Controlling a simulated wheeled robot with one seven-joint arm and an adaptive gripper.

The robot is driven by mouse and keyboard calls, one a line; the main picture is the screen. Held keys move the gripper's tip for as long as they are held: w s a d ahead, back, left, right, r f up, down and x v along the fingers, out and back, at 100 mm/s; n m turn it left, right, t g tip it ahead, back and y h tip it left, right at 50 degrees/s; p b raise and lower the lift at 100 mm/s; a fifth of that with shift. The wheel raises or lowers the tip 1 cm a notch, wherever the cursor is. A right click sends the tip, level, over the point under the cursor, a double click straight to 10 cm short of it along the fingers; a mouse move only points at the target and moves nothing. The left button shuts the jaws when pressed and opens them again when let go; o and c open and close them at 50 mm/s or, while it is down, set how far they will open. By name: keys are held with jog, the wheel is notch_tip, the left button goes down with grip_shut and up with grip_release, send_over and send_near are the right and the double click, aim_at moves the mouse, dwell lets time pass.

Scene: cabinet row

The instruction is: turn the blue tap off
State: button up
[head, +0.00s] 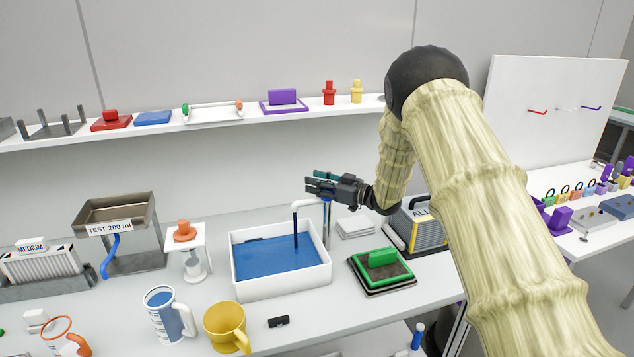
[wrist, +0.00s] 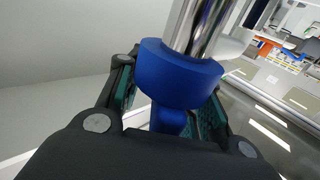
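The tap stands at the back right of a white basin (head: 281,287). It has a grey upright post (head: 327,232) and a white spout (head: 304,203). A dark blue stream (head: 295,228) runs from the spout into blue water (head: 268,262). My gripper (head: 318,184) is at the top of the post. In the wrist view the tap's blue handle (wrist: 178,75) is a thick collar around the shiny post, with a narrower lever (wrist: 168,119) between my fingers. The fingers are apart on either side, with a gap at the left. The lever's far end is hidden.
A grey-yellow box (head: 420,228) is right of my gripper, beside white slabs (head: 355,227). A green block on a tray (head: 382,272) lies right of the basin. A blue-filled jug (head: 168,316) and yellow mug (head: 226,327) stand in front. A shelf (head: 215,118) runs behind.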

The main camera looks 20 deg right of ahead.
grip_shut()
jog(key=shift+w+m+t+h, duration=0.1)
jog(key=shift+m+t+h, duration=0.2)
jog(key=shift+h, duration=0.1)
jog(key=shift+w+d+r+m+h+b, duration=0.1)
jog(key=shift+d+m+h+b, duration=0.8)
jog(key=shift+m+h, duration=2.5)
jog(key=shift+d+r+m+h+b, duration=0.1)
jog(key=shift+d+m+h+b, duration=0.75)
jog(key=shift+m+h, duration=2.55)
jog(key=shift+w+d+r+m+h+b, duration=0.1)
jog(key=shift+d+m+h+b, duration=1.15)
jog(key=shift+h, duration=3.95)
jog(key=shift+s+a+f+m, duration=0.15)
jog(key=shift+a+m, duration=0.3)
jog(key=shift+m, duration=0.1)
